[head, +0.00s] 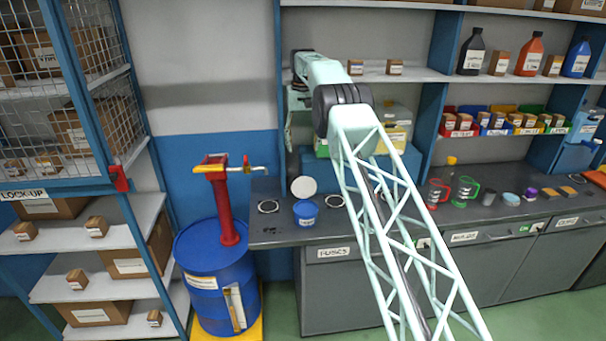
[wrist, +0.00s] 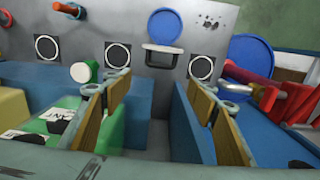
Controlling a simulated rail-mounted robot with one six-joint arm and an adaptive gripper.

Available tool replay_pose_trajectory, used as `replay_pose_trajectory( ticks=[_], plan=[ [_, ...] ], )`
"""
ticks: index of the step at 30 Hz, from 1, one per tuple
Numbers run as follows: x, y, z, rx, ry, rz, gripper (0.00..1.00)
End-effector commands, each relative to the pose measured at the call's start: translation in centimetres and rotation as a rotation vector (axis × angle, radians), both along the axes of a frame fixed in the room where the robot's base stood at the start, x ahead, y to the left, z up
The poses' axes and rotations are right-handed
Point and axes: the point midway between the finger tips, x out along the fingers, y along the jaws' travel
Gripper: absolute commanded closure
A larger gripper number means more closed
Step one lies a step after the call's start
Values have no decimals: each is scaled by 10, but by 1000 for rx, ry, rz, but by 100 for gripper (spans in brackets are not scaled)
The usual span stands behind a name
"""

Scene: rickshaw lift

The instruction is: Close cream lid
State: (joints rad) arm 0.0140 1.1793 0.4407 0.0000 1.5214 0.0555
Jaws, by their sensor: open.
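The cream lid (head: 303,187) stands up, open, at the back of a small blue tub (head: 306,210) on the grey counter. In the wrist view the tub is a blue disc (wrist: 165,25) at top centre, and the lid (wrist: 162,48) looks like a pale, dark-edged strip just below it, seen nearly edge-on. My gripper (wrist: 158,88) is open, with its two fingers apart and nothing visible between them. In the head view the arm's end hangs above and behind the lid, apart from it, and the fingers are hard to make out.
A blue drum (head: 215,275) with a red pump (head: 222,200) stands left of the counter (head: 270,238). Black-and-white rings mark the counter beside the tub. Red (head: 437,193) and green (head: 466,190) mugs stand to the right. Blue and green boxes sit behind, below the shelf.

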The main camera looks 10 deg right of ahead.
Motion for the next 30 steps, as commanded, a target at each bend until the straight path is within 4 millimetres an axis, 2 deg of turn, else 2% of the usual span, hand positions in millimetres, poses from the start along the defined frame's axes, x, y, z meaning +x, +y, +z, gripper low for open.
replay_pose_trajectory(
  ticks=[8,14,20,30],
  plan=[
    [0,0,-1,0,0,0,47],
    [0,0,-10,0,1,0,47],
    [-1,0,-29,0,2,0,47],
    [-1,0,-73,0,2,0,47]
  ],
)
